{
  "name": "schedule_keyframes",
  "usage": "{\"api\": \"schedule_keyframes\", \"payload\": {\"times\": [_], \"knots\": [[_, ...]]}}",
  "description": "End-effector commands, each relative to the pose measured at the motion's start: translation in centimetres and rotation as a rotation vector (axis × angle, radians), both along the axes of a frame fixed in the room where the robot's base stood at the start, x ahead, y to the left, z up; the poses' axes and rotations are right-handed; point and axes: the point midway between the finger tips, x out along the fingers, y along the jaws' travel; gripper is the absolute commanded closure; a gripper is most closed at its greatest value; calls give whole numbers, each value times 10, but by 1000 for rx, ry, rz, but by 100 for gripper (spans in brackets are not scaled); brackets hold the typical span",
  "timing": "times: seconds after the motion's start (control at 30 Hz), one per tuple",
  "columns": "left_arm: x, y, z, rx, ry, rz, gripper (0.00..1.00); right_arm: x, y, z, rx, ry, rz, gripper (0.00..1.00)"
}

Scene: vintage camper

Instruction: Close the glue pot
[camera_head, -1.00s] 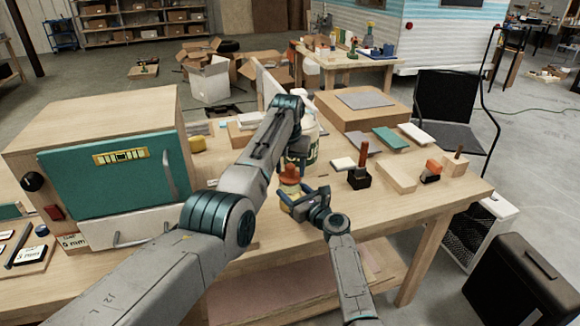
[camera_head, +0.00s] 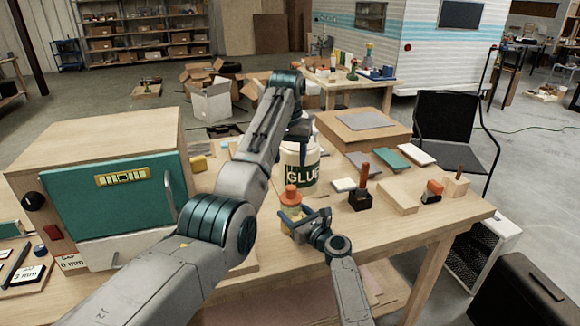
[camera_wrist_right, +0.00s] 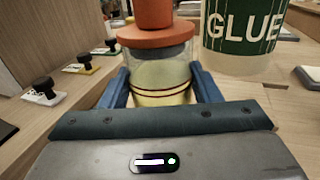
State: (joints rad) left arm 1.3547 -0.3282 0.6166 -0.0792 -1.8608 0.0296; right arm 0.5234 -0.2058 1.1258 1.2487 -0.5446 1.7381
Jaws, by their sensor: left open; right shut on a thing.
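A small clear pot (camera_wrist_right: 160,78) with yellow liquid stands at the front of the workbench, and it also shows in the head view (camera_head: 291,217). An orange lid (camera_wrist_right: 157,38) with an upright knob sits on its mouth, level as far as I can see; it also shows in the head view (camera_head: 291,195). My right gripper (camera_head: 291,222) is shut around the pot's body, one blue finger on each side. My left gripper (camera_head: 301,140) is open, above and behind the lid and apart from it. Its fingertips are partly hidden by its own arm.
A large white container labelled GLUE (camera_head: 302,170) stands just behind the pot. A teal-fronted cabinet (camera_head: 110,200) fills the bench's left side. A black block with a red handle (camera_head: 361,195) and wooden blocks (camera_head: 398,197) lie to the right.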

Motion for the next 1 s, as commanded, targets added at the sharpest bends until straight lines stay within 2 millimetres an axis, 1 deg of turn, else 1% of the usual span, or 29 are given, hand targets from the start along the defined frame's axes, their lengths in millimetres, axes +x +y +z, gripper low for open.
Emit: {"api": "schedule_keyframes", "payload": {"times": [0.1,0.3,0.33,0.43,0.77,0.87,1.0], "knots": [[0,0,3,0,0,0,47,0,0,0,-1,1,0,84],[0,0,3,0,0,0,47,0,0,0,-1,1,0,84],[0,0,3,0,0,0,47,0,0,0,-1,1,0,38],[0,0,2,0,0,0,47,0,0,0,0,0,0,18],[0,0,2,0,0,0,47,-2,-1,0,0,0,0,18],[0,0,3,0,0,0,47,-7,-6,0,0,-1,-1,18],[0,0,3,0,0,0,47,-25,-19,-1,-1,0,-1,18]]}}
